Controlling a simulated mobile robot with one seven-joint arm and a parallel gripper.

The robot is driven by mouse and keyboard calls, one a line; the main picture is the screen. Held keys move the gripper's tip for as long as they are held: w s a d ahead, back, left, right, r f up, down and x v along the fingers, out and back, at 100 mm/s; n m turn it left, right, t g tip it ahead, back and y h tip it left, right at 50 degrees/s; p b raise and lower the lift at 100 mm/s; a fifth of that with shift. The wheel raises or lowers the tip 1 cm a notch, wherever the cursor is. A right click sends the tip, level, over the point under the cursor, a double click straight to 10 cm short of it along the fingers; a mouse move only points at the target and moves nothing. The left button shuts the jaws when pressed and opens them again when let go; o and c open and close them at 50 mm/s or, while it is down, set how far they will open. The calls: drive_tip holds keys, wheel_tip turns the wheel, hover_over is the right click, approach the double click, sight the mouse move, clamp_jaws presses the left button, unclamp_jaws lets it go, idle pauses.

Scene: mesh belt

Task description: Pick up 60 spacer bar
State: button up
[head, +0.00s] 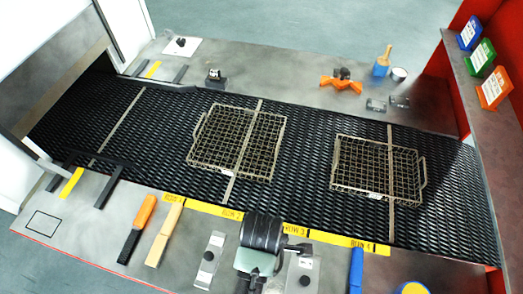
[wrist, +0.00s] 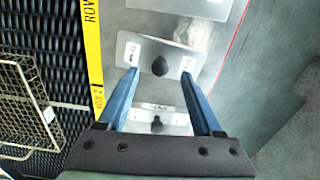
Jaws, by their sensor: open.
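Several flat grey metal bars with a dark knob lie on the near bench. In the head view one bar (head: 211,262) is left of my arm and another bar (head: 303,274) is right of it. In the wrist view one bar (wrist: 172,50), with small white labels at its ends, lies just beyond my fingertips, its knob between their lines. A second bar (wrist: 178,118) shows between my fingers, nearer the palm. The label numbers are too small to read, so I cannot tell which is the 60. My gripper (wrist: 160,74) is open and empty above the bench.
The black mesh belt (head: 310,170) carries two wire baskets (head: 190,155) (head: 337,165). A yellow strip (head: 345,241) edges the near bench. An orange-handled tool (head: 144,212), a wooden-handled tool (head: 165,235) and a blue bar (head: 356,270) lie there too.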

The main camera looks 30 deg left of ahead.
drive_tip(key=shift+s+f+p, duration=0.2)
drive_tip(key=shift+f+p, duration=0.2)
drive_tip(key=shift+f, duration=0.2)
drive_tip(key=shift+w+f+p, duration=0.15)
drive_tip(key=shift+f+p, duration=0.25)
drive_tip(key=shift+f, duration=1.55)
clamp_jaws()
